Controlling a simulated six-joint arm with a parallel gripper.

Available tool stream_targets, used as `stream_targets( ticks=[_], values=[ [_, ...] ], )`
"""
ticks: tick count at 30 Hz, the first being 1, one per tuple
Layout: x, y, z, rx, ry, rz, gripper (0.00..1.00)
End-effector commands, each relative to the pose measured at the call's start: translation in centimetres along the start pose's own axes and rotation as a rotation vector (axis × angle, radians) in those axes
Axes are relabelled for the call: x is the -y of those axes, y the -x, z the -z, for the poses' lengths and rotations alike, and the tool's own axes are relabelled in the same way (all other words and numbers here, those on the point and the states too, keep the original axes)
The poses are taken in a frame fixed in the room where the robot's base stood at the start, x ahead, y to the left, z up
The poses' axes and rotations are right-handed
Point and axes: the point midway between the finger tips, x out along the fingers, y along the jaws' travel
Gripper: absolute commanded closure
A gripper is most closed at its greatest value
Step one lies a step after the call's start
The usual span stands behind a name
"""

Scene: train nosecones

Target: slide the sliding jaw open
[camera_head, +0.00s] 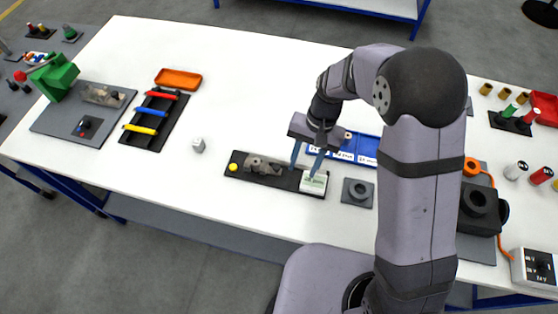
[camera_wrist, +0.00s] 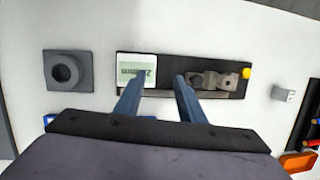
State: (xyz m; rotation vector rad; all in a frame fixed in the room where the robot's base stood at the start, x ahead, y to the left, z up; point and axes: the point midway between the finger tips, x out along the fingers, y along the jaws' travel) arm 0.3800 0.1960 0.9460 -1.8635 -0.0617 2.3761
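A black base plate (camera_head: 285,182) lies near the table's front edge, also seen in the wrist view (camera_wrist: 165,62). It carries grey metal jaw pieces (camera_head: 262,165), also in the wrist view (camera_wrist: 210,80), a yellow knob (camera_head: 233,167) at one end and a white block with a green display (camera_head: 314,182) at the other. I cannot tell which grey piece is the sliding jaw, or how wide any gap is. My gripper (camera_head: 302,169) is over the plate, between the jaw pieces and the white block. In the wrist view its fingers (camera_wrist: 158,82) are apart with nothing between them.
A grey block with a round socket (camera_head: 358,192) stands right of the plate. A small whitish cube (camera_head: 198,145) stands left of it. The table in front of the plate is clear.

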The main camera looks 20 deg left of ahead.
Motion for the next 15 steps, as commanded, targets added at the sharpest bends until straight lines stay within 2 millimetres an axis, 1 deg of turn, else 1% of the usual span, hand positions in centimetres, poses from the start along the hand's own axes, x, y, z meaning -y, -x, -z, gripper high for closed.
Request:
stream_targets(
  ticks=[1,3,6,10,15],
  values=[
    [2.0,1.6,1.5,-0.016,-0.093,0.049,0.64],
    [4.1,3.6,2.4,-0.016,-0.228,0.107,0.64],
    [5.6,4.8,2.2,0.024,-0.399,0.146,0.64],
    [5.8,4.9,1.0,0.083,-0.571,0.141,0.64],
    [5.7,4.9,0.7,0.105,-0.69,0.127,0.64]
  ],
)
